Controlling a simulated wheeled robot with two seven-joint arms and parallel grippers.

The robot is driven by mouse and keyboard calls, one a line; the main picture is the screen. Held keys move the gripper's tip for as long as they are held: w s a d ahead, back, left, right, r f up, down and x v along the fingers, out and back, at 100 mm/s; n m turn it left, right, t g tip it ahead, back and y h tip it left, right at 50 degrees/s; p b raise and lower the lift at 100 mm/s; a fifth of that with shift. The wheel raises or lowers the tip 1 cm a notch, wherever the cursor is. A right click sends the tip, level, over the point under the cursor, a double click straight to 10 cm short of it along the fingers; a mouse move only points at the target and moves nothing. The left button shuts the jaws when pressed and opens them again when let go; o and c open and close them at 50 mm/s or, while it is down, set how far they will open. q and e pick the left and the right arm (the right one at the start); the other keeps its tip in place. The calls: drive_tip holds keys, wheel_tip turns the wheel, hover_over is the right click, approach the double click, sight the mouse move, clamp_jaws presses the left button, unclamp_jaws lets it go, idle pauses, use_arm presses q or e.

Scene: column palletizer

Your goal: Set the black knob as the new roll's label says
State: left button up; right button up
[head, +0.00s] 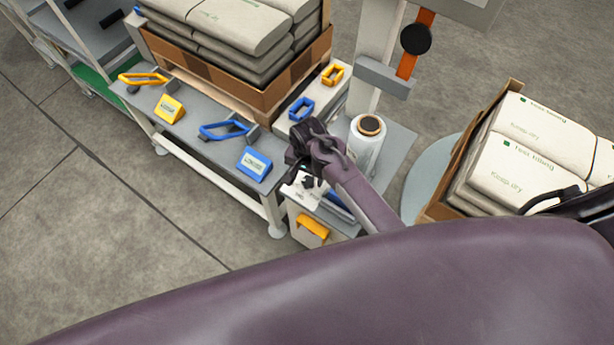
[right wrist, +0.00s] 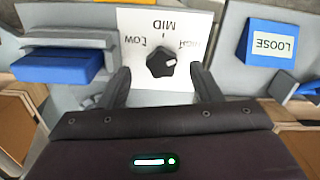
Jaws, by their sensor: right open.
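The black knob (right wrist: 158,63) sits on a white plate (right wrist: 130,20) marked LOW, MID and HIGH, upside down in the right wrist view. Its white mark points right, on the HIGH side and away from LOW. My right gripper (right wrist: 160,72) is open, with one finger on each side of the knob in the picture and no clear contact. In the head view my right gripper (head: 308,150) is just above the knob (head: 308,182). A wrapped roll (head: 366,145) stands upright on the bench to the right; I cannot read any label on it.
A blue LOOSE block (right wrist: 268,44) sits beside the plate. Yellow (head: 169,108) and blue (head: 254,163) label blocks stand on the bench. A stack of sacks (head: 235,25) is behind, and boxed sacks (head: 525,155) are at right. A post (head: 376,40) rises behind the roll.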

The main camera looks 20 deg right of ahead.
sight(309, 182)
wheel_tip(309, 182, down, 3)
drive_tip(key=shift+w+r, duration=0.1)
drive_tip(key=shift+r, duration=0.1)
drive_tip(key=shift+f, duration=0.4)
drive_tip(key=c, duration=1)
drive_tip(key=shift+d+r+n+p, duration=0.1)
drive_tip(key=shift+r+n+p, duration=0.15)
drive_tip(key=shift+n+p, duration=1.05)
drive_tip(key=n+p, duration=0.2)
drive_tip(key=shift+n, duration=0.4)
drive_tip(key=n+p, duration=0.1)
drive_tip(key=n, duration=0.2)
drive_tip(key=shift+d+f, duration=0.1)
use_arm(q)
wheel_tip(309, 182, up, 7)
drive_tip(key=w+p, duration=0.1)
drive_tip(key=shift+w, duration=0.3)
use_arm(e)
drive_tip(key=shift+f+n, duration=0.1)
drive_tip(key=shift+n, duration=1.6)
use_arm(q)
drive_tip(key=shift+d, duration=0.1)
